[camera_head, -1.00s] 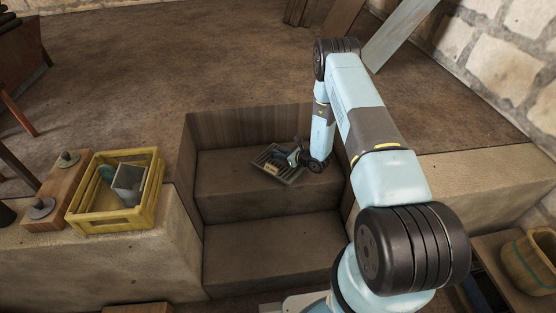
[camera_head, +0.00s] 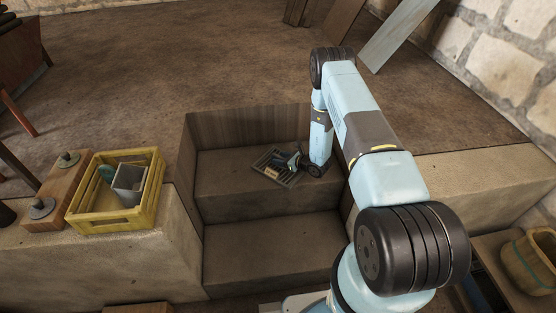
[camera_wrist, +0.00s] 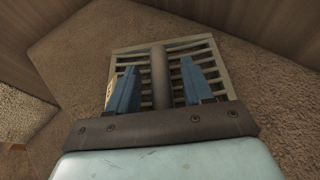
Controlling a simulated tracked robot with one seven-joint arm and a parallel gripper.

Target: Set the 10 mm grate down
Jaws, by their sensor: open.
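The grate (camera_head: 261,163) is a small slatted grey panel on the upper step of the recess, with a small tan patch near its front. In the wrist view the grate (camera_wrist: 203,44) lies beneath my fingers, with a round bar or handle (camera_wrist: 159,72) standing out between them. My gripper (camera_wrist: 162,82) is open, with one blue finger on each side of that bar and gaps visible on both sides. In the head view my gripper (camera_head: 290,163) is over the right part of the grate and hides some of it. Any 10 mm marking is too small to read.
Wooden walls (camera_head: 250,126) close the back of the recess, and a lower step (camera_head: 270,250) lies in front. A yellow crate (camera_head: 75,222) holding items and a wooden block with knobs (camera_head: 57,187) stand on the left ledge. The step left of the grate is clear.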

